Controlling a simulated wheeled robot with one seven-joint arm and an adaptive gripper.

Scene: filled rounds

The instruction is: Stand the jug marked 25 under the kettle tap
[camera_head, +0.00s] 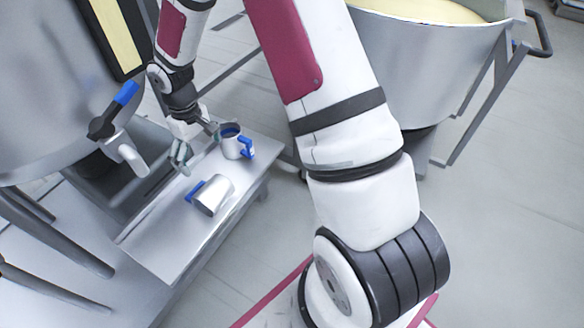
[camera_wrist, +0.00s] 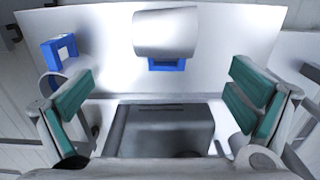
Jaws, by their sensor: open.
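One metal jug with a blue handle (camera_head: 216,194) lies on its side on the steel shelf, its handle towards the kettle; it also shows in the wrist view (camera_wrist: 165,33). A second blue-handled jug (camera_head: 232,146) stands upright farther back and is partly behind my left finger in the wrist view (camera_wrist: 52,84). I cannot read a number on either jug. The kettle tap (camera_head: 127,153), with a blue-tipped lever, juts from the kettle (camera_head: 50,90) at left. My gripper (camera_head: 197,146) is open and empty above the shelf, beside the upright jug; its fingers are spread in the wrist view (camera_wrist: 160,88).
The steel shelf (camera_head: 160,248) has bare room at its near end. A dark recessed box (camera_head: 110,188) lies below the tap, between shelf and kettle. A large pan on a frame (camera_head: 440,70) stands at the back right. Grey floor lies open at right.

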